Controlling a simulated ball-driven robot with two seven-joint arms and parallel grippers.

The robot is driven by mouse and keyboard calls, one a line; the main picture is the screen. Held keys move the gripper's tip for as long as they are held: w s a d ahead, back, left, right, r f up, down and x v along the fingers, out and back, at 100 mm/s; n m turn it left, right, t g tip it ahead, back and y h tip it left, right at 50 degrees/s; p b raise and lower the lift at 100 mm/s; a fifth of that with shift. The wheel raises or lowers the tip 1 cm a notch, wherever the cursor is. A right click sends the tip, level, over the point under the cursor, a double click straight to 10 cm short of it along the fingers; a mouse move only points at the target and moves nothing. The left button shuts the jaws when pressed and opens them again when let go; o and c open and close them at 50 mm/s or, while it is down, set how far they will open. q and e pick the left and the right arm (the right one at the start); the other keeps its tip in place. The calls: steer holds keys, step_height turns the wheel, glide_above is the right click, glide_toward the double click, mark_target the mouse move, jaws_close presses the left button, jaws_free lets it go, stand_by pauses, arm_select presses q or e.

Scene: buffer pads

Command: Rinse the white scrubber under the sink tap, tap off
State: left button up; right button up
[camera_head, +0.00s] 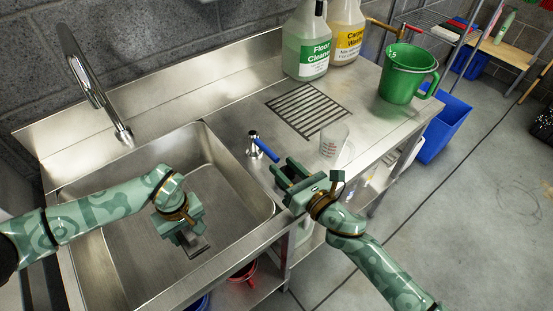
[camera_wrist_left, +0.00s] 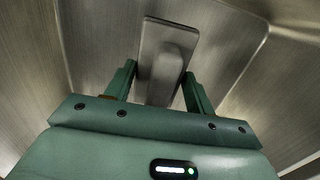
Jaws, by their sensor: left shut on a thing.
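My left gripper (camera_head: 190,240) is low inside the steel sink (camera_head: 130,255), pointing down. It is shut on a flat, rounded block that looks grey here, the scrubber (camera_wrist_left: 165,55), whose end also shows below the fingers in the head view (camera_head: 198,247). The chrome tap (camera_head: 92,88) arches over the sink's back left, with its outlet away from the scrubber. No water shows at the outlet. The blue tap lever (camera_head: 266,150) sits on a chrome base right of the sink. My right gripper (camera_head: 287,173) is open and empty near the lever, on its front right side.
A clear measuring cup (camera_head: 333,139) stands close to my right gripper. A drain grate (camera_head: 308,110), the Floor Cleaner jug (camera_head: 306,45), the Carpet Wash jug (camera_head: 345,30) and a green pitcher (camera_head: 405,73) are further back. The sink rim (camera_head: 262,237) surrounds my left gripper.

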mark_target(276, 158)
arm_select(q)
steer(key=shift+f, duration=0.3)
arm_select(e)
steer(key=x, duration=0.4)
